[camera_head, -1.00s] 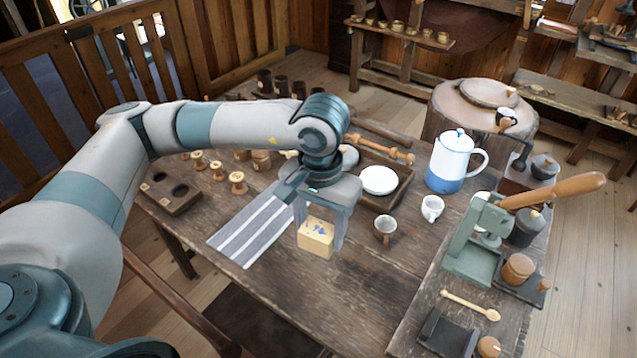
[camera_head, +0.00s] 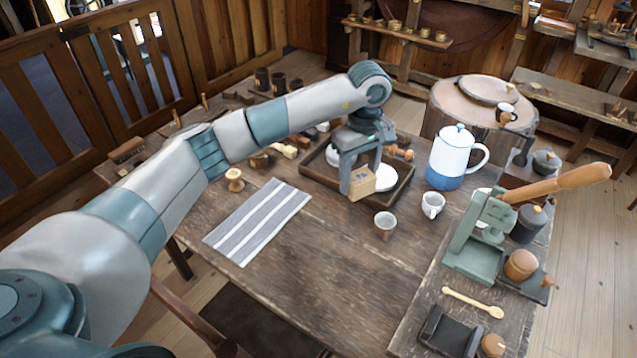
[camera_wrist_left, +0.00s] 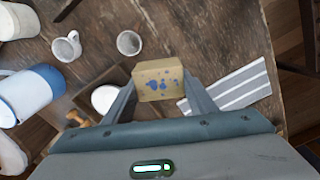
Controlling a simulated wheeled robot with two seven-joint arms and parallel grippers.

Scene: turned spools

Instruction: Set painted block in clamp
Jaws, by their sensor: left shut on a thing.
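The painted block (camera_head: 362,184) is pale wood with blue spots on one face, which show clearly in the left wrist view (camera_wrist_left: 158,82). My left gripper (camera_head: 360,188) is shut on it, one finger on each side, and holds it above the near side of the wooden tray. A low dark fixture (camera_head: 447,333) with a channel and a round wooden knob (camera_head: 492,345) stands at the near right of the table; it looks like the clamp. Its channel looks empty. My right gripper is not in view.
The tray (camera_head: 322,181) holds white dishes. A cup (camera_head: 385,224), white mug (camera_head: 433,205) and blue-white pot (camera_head: 455,158) stand to the right. A green lever press (camera_head: 478,240) and wooden spoon (camera_head: 472,303) lie towards the clamp. The table's front middle (camera_head: 330,270) is clear.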

